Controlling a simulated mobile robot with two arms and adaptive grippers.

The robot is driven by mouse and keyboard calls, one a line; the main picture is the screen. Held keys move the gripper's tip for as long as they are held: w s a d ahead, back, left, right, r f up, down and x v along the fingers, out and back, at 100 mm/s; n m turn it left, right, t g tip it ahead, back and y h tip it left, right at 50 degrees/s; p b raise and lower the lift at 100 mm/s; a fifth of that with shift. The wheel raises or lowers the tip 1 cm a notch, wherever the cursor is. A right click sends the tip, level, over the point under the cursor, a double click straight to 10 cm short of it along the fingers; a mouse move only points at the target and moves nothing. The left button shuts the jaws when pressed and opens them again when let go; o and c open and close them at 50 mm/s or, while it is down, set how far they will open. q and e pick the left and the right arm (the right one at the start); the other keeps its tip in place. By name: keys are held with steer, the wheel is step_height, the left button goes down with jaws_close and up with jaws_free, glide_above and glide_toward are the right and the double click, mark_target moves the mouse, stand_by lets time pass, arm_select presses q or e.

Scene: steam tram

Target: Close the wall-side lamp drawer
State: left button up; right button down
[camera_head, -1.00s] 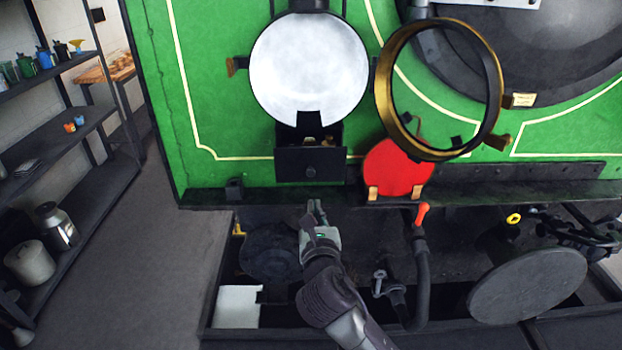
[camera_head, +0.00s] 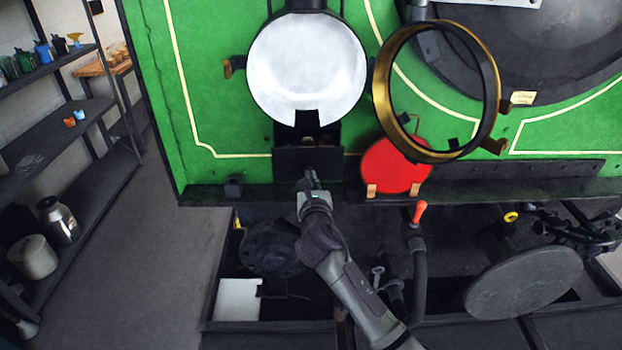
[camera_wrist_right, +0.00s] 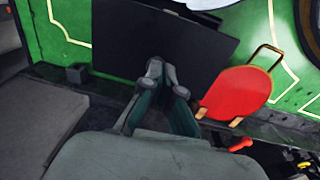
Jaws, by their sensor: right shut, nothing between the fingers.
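The lamp drawer (camera_head: 292,163) is a dark box below the round white lamp (camera_head: 307,65) on the green tram wall. It stands partly open, with some of its inside showing above its front. In the right wrist view its dark front (camera_wrist_right: 150,45) fills the upper middle. My right gripper (camera_head: 310,176) is shut and empty, with its fingertips at the lower middle of the drawer front, covering the knob. It also shows in the wrist view (camera_wrist_right: 164,75). I cannot tell whether the fingertips touch the front. My left gripper is not in view.
A red disc (camera_head: 394,166) stands on the ledge right of the drawer. A brass-rimmed ring (camera_head: 492,90) stands out from the wall above it. An orange-handled lever (camera_head: 420,212) rises below. Shelves (camera_head: 60,130) stand at the left, with open floor (camera_head: 160,230) between.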

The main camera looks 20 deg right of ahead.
mark_target(310, 163)
steer(key=b+x, duration=0.1)
steer(key=x, duration=0.7)
steer(key=shift+w+d, duration=0.15)
steer(key=shift+w, duration=0.1)
steer(key=shift+w+d+r, duration=0.1)
steer(key=shift+d+r, duration=0.05)
steer(key=shift+r, duration=0.3)
steer(key=shift+f, duration=0.2)
steer(key=shift+r, duration=0.15)
